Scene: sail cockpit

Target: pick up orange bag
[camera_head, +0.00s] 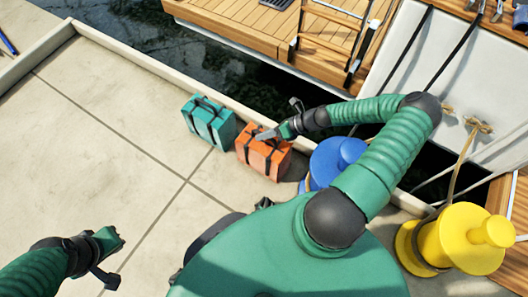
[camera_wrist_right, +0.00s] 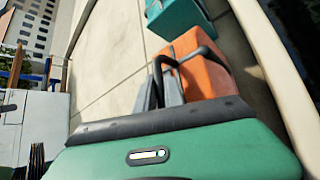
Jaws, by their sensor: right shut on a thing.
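The orange bag (camera_head: 262,158) stands on the concrete dock near its raised edge, with dark straps and a dark handle on top. In the right wrist view the orange bag (camera_wrist_right: 198,65) shows just beyond my right gripper (camera_wrist_right: 168,84). My right gripper (camera_head: 268,134) reaches the bag's top from the right and is shut on its dark handle. The bag appears to rest on the dock; its underside is hidden. My left gripper (camera_head: 110,258) hangs over the bare dock at the lower left, away from the bag; its finger opening is unclear.
A teal bag (camera_head: 208,122) stands just left of the orange bag. A blue bollard (camera_head: 335,158) stands to its right, partly behind my arm. A yellow bollard (camera_head: 462,240) is at the lower right. The dock's raised edge (camera_head: 140,75) borders dark water.

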